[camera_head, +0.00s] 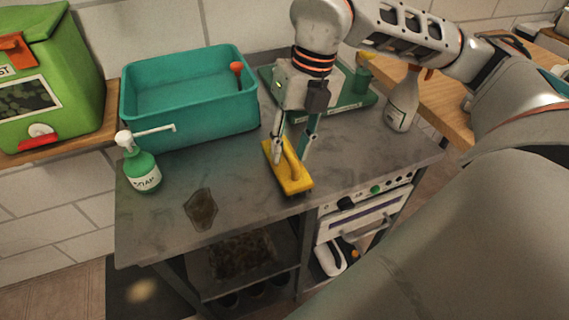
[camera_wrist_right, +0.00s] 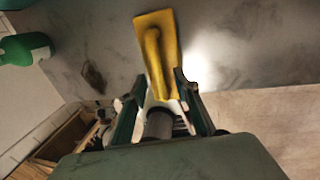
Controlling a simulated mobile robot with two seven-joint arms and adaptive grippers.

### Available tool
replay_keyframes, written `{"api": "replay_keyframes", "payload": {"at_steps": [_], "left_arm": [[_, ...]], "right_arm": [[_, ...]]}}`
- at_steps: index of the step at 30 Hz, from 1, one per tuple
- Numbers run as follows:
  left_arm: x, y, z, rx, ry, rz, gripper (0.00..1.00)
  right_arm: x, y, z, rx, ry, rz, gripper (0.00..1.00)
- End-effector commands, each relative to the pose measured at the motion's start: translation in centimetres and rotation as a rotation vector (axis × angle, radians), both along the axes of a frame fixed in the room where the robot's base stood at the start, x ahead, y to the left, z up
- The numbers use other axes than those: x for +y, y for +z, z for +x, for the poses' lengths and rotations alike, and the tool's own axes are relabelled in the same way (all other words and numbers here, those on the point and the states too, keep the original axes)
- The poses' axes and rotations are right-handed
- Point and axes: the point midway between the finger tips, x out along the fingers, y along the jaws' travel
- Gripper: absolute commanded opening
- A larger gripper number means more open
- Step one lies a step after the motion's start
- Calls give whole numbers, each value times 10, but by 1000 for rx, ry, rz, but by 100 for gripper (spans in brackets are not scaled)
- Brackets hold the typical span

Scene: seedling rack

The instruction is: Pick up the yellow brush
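The yellow brush (camera_head: 299,183) lies on the grey metal worktop, near its front edge, with its raised handle on top. My right gripper (camera_head: 291,158) points down over the brush, its two fingers apart. In the right wrist view the brush (camera_wrist_right: 168,30) stretches away from the gripper, and the open fingers (camera_wrist_right: 160,78) appear on either side of its near end. I cannot tell whether the fingers touch it. My left gripper is not in view.
A dark stain (camera_head: 201,209) marks the worktop (camera_head: 245,215). A green tray (camera_head: 350,103) lies behind my gripper, and a pale spray bottle (camera_head: 402,103) stands to the right.

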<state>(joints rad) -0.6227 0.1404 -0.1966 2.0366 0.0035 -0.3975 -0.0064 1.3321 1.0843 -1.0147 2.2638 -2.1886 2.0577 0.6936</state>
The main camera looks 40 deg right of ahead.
Motion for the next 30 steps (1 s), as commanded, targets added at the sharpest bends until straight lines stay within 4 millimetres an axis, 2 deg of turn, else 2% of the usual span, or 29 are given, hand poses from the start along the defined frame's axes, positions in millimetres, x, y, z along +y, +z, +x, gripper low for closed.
{"api": "replay_keyframes", "payload": {"at_steps": [7,8,11,23,30], "left_arm": [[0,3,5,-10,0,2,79],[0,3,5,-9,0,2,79],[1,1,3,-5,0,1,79],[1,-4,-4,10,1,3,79],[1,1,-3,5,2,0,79]], "right_arm": [[1,-3,0,-2,1,0,31],[1,-3,0,-2,1,0,26],[1,-3,0,-2,1,0,0],[1,-2,0,-3,0,0,0],[1,18,1,-8,1,1,0]]}}
